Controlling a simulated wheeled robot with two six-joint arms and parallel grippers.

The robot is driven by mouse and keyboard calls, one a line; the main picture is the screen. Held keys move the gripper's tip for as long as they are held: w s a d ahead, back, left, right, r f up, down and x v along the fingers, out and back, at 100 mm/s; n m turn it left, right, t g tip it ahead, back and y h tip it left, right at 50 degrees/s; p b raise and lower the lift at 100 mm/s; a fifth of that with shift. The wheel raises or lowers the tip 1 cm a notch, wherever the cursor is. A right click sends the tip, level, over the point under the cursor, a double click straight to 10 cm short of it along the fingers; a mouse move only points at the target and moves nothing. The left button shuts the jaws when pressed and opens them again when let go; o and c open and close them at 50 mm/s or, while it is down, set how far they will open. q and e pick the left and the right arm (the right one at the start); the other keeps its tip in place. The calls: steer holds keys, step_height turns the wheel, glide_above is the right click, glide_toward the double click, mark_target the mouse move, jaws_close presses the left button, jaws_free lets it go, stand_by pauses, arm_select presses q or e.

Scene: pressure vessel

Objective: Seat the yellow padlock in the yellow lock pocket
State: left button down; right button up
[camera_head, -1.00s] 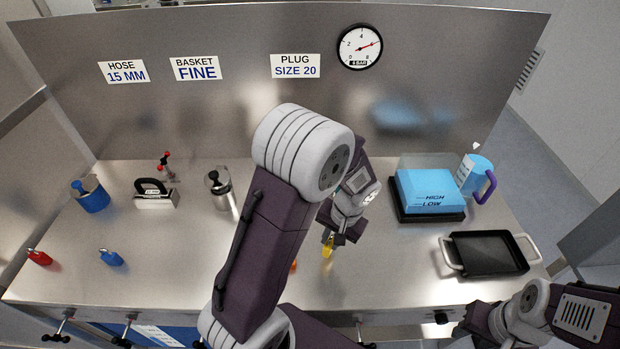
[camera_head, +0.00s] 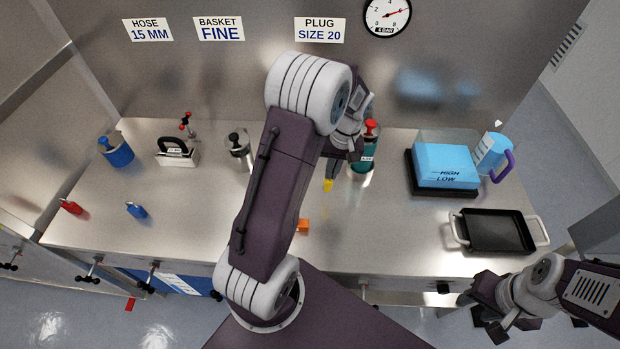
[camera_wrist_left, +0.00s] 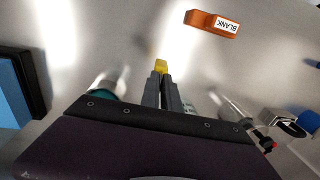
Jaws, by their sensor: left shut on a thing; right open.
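The yellow padlock (camera_head: 328,184) is held at the tips of my left gripper (camera_head: 334,165), over the middle of the steel table. In the left wrist view the padlock (camera_wrist_left: 160,66) shows as a small yellow block at the shut fingertips (camera_wrist_left: 161,76). Whether it touches the table cannot be told. My right gripper (camera_head: 483,315) is open and empty, low at the right, in front of the table edge. I cannot make out the yellow lock pocket in either view.
A green bottle with a red top (camera_head: 368,150) stands just right of my left gripper. An orange block (camera_head: 303,225), labelled BLANK in the wrist view (camera_wrist_left: 213,23), lies nearer the front. Red (camera_head: 71,206) and blue (camera_head: 137,210) padlocks lie left. A black tray (camera_head: 497,232) is right.

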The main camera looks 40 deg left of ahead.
arm_select(q)
steer(key=a+f, duration=0.1)
steer(key=f, duration=0.1)
steer(key=a+f, duration=0.2)
steer(key=a+f+p, duration=0.1)
steer(key=a+f, duration=0.1)
steer(key=f, duration=0.1)
steer(key=shift+s+a, duration=0.15)
steer(key=shift+s, duration=0.2)
steer(key=shift+f, duration=0.1)
steer(key=c, duration=1.3)
jaws_free()
